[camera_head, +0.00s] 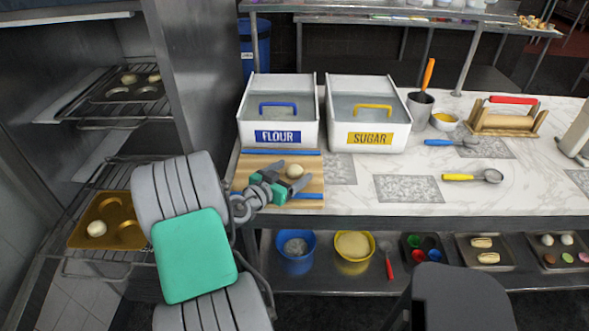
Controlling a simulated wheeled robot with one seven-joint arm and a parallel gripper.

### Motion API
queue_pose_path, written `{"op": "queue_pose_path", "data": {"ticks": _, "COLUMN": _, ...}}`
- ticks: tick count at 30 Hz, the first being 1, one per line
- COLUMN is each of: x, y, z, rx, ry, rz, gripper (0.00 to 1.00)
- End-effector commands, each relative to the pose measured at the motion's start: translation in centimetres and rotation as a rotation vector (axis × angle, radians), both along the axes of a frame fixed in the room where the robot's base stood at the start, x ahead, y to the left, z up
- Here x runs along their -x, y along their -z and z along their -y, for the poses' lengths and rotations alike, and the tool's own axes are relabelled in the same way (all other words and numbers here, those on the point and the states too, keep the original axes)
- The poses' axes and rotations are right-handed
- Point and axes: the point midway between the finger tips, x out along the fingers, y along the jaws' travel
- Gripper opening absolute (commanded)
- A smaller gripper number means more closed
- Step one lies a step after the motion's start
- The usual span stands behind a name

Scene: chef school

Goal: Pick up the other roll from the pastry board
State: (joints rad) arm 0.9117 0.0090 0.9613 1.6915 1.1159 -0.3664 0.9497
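One pale round roll (295,171) sits on the wooden pastry board (311,184), on the counter below the flour bin. My gripper (287,179) reaches over the board from the left, with its fingers spread apart. The roll is just beyond the fingertips, towards the right and back. I cannot tell whether a finger touches it. Another pale roll (96,229) lies in a cup of the gold muffin tray (122,207) on the lower rack at the left.
The flour bin (278,138) and sugar bin (376,140) stand behind the board. Blue strips edge the board. The oven wall (207,75) rises left of the counter. An upper rack holds another tray (134,90). The marble counter right of the board has free room.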

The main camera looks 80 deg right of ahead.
Motion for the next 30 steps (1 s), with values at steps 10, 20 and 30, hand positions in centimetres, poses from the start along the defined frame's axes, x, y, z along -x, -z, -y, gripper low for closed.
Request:
{"op": "queue_pose_path", "data": {"ticks": 10, "x": -0.01, "y": 0.01, "z": -0.03, "rx": 0.000, "ry": 0.000, "rz": 0.000, "gripper": 0.52}}
{"op": "queue_pose_path", "data": {"ticks": 20, "x": -0.01, "y": 0.00, "z": -0.04, "rx": 0.000, "ry": 0.000, "rz": 0.000, "gripper": 0.25}}
{"op": "queue_pose_path", "data": {"ticks": 30, "x": -0.02, "y": -0.03, "z": -0.04, "rx": 0.000, "ry": 0.000, "rz": 0.000, "gripper": 0.15}}
